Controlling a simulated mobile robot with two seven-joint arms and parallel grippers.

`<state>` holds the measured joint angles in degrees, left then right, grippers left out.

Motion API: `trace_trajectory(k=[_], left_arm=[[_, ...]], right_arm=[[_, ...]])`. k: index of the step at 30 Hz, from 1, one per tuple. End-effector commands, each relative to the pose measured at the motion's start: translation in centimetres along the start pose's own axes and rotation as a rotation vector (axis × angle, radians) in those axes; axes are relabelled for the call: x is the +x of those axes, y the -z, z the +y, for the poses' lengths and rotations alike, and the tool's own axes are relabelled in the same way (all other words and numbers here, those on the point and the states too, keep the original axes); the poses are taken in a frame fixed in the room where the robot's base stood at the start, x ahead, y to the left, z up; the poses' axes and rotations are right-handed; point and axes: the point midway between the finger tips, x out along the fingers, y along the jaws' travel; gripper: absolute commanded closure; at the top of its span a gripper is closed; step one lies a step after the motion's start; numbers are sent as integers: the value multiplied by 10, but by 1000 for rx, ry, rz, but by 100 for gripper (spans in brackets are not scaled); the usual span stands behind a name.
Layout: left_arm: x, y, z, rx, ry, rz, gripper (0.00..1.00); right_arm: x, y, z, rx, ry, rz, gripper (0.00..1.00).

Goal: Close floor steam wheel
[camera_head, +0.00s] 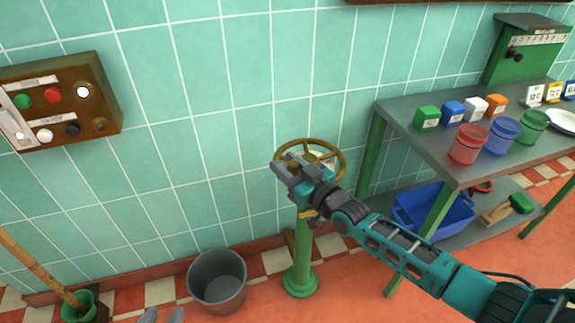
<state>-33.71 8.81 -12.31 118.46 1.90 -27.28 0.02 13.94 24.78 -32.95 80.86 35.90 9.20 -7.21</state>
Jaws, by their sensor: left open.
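The floor steam wheel is a brass-coloured handwheel (338,150) with spokes, on top of a green floor pedestal (303,255) near the tiled wall. My right gripper (283,167) reaches in from the right, over the left part of the wheel, and hides some of its rim and hub. I cannot tell whether its fingers are closed on the rim. The rest of that gripper is out of view.
A grey bucket (217,282) stands left of the pedestal. A green-legged metal table (410,139) with coloured boxes and jars stands at right, a blue bin (433,210) on its lower shelf. A control box (62,100) hangs at left.

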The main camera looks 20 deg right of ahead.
Motion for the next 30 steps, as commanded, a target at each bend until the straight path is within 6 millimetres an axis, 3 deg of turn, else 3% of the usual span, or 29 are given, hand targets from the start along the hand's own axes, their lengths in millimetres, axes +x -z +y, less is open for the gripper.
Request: trace_trajectory(k=[12, 30], left_arm=[[0, 0, -1, 2, 0, -1, 57], [-6, 6, 3, -13, -1, -4, 57]], right_arm=[[0, 0, 0, 0, 0, 0, 100], [5, 2, 2, 5, -54, 0, 100]])
